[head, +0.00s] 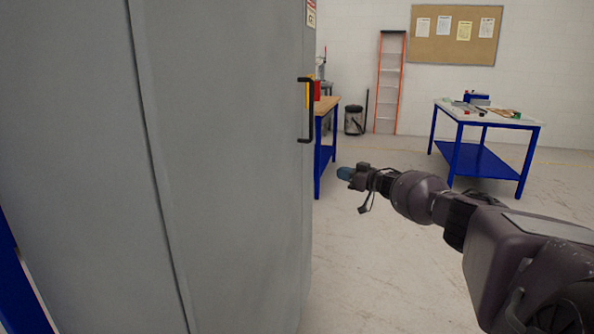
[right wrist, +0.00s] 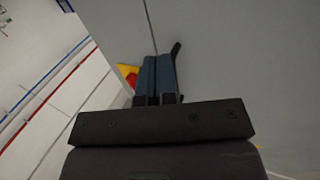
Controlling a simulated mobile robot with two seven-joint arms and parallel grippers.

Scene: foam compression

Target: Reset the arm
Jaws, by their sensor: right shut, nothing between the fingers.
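My right arm reaches in from the right in the head view, stretched out toward the middle. Its gripper (head: 345,173) is shut and empty, in the air to the right of a tall grey cabinet (head: 225,150) and below its black handle (head: 306,110). In the right wrist view the two blue fingers (right wrist: 157,78) lie side by side, closed together. The cabinet's grey surface (right wrist: 240,60) fills the right of that view, with the dark handle (right wrist: 175,50) beside the fingertips. I cannot tell how near the fingers are to it. My left gripper is not in view.
A wooden-topped bench (head: 326,104) stands behind the cabinet. A blue table (head: 484,118) with small items stands at the back right. An orange ladder (head: 390,85) and a bin (head: 354,120) stand by the wall. Floor (head: 370,260) below the right arm is clear.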

